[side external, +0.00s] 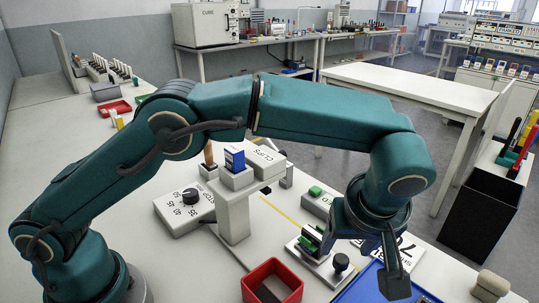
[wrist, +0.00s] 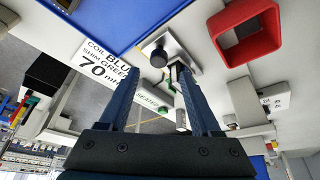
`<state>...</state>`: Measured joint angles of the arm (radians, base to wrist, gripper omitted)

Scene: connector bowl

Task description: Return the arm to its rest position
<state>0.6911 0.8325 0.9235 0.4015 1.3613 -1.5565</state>
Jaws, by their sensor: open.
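My gripper (side external: 390,270) hangs at the end of the bent arm at the right of the side external view, above the worktop near the blue mat. In the wrist view its two dark blue fingers (wrist: 156,75) stand well apart, with nothing held between them. A fixture with a black knob (side external: 340,262) and a green part (side external: 310,238) stands just left of my gripper. The knob also shows in the wrist view (wrist: 158,57), beyond the fingertips. A red square bowl (side external: 293,286) sits on the worktop at the bottom centre; it also shows in the wrist view (wrist: 222,28).
A blue mat (side external: 362,288) lies under and beside my gripper. A raised stand (side external: 233,215) with a blue box (side external: 234,159), a "CLIPS" block (side external: 268,160) and a dial box (side external: 187,212) stand beneath and near the arm. A black bin (side external: 480,210) is at the right.

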